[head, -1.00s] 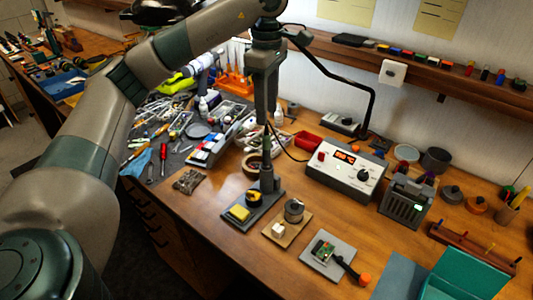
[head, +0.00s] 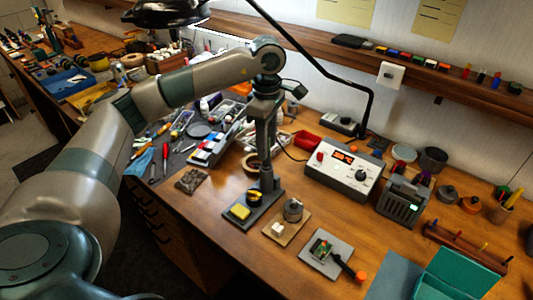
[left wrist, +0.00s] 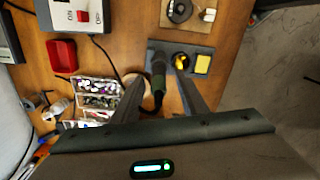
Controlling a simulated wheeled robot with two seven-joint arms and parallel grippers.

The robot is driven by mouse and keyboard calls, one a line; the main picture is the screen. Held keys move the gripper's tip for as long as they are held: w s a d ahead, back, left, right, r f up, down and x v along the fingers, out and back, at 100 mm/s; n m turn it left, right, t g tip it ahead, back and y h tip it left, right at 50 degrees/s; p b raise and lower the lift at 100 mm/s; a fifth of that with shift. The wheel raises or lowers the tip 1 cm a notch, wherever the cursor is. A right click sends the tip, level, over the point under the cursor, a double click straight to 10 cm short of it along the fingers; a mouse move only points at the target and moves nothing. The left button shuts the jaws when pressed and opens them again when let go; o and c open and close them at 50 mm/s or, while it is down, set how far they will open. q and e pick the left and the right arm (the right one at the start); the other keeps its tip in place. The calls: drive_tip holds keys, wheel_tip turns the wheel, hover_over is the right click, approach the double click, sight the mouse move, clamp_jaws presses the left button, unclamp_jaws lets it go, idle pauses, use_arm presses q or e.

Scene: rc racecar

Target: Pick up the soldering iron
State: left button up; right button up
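The soldering iron stands in its holder on a dark stand base (head: 262,207) on the bench. Its dark green handle (left wrist: 158,82) points up towards the left wrist camera. A yellow sponge (head: 239,211) and a brass tip cleaner (head: 253,195) sit on the same base. My left gripper (head: 265,158) points straight down over the stand. In the left wrist view its two fingers (left wrist: 158,78) are spread apart, with the handle between them and a gap on each side. In the head view the fingers hide much of the handle. My right gripper is not in view.
The soldering station (head: 343,169) is right of the stand. Parts trays (head: 215,146) and tools are behind left. Bare wood lies along the front edge.

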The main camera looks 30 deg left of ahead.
sight(267, 165)
use_arm(q)
drive_tip(key=shift+f+p, duration=0.55)
drive_tip(key=shift+p, duration=0.2)
wheel_tip(267, 165, down, 4)
drive_tip(key=shift+r+p, duration=0.2)
drive_tip(key=shift+p, duration=0.85)
drive_tip(key=shift+w+f, duration=0.1)
drive_tip(key=shift+f, duration=0.15)
clamp_jaws()
